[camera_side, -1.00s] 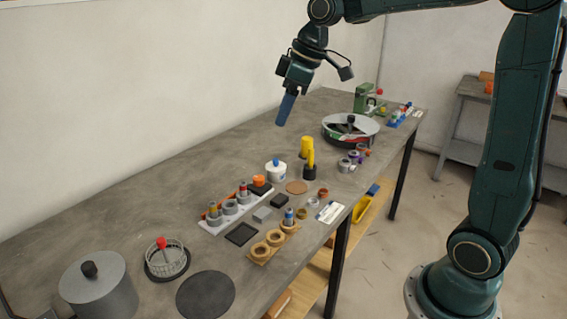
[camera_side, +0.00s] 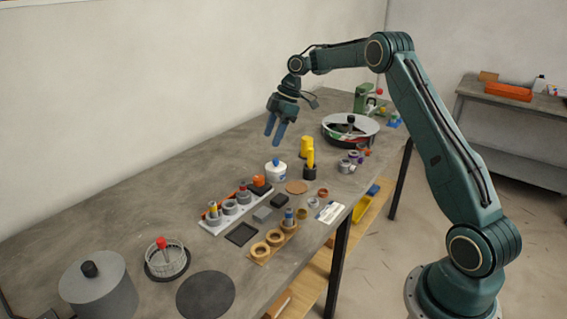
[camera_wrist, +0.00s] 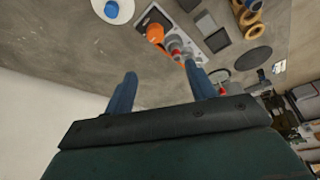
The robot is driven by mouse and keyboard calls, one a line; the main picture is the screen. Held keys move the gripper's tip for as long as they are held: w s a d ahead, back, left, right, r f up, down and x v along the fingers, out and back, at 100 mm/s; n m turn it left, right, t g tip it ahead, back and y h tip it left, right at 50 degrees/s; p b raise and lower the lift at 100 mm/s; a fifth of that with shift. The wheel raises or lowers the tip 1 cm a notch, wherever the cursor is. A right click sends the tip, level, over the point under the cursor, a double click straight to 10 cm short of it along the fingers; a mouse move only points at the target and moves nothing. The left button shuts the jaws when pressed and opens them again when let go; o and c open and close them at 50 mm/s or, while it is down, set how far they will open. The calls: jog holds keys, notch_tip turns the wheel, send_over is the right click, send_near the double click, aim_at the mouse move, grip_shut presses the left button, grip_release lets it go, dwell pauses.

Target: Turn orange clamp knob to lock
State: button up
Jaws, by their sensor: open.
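The orange clamp knob (camera_side: 258,181) is at the far end of the light grey frame jig (camera_side: 207,226), beside a black block (camera_side: 262,190). In the wrist view the orange knob (camera_wrist: 155,33) shows ahead of the fingers, near the jig (camera_wrist: 150,17). The jig holds grey rings and small upright cylinders with coloured bands. My gripper (camera_side: 273,137) is open and empty, its two blue fingers apart and pointing down, well above the table and apart from the knob. The gripper also shows in the wrist view (camera_wrist: 160,70). The knob's turn position is too small to tell.
A white tub with a blue knob (camera_side: 275,171) stands close to the orange knob. Yellow cylinders (camera_side: 309,160) stand to its right. A tan holder with rings (camera_side: 266,249) and a dark square tray (camera_side: 241,234) lie in front. The table left of the jig is clear.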

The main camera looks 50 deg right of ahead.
aim_at(259, 177)
jog(key=shift+w+d+f, duration=0.2)
jog(key=shift+d+f, duration=0.35)
jog(key=shift+f, duration=0.35)
jog(key=shift+f, duration=0.1)
jog(key=x, duration=1.3)
jog(key=shift+a+f, duration=0.2)
jog(key=shift+f, duration=0.05)
jog(key=c, duration=1)
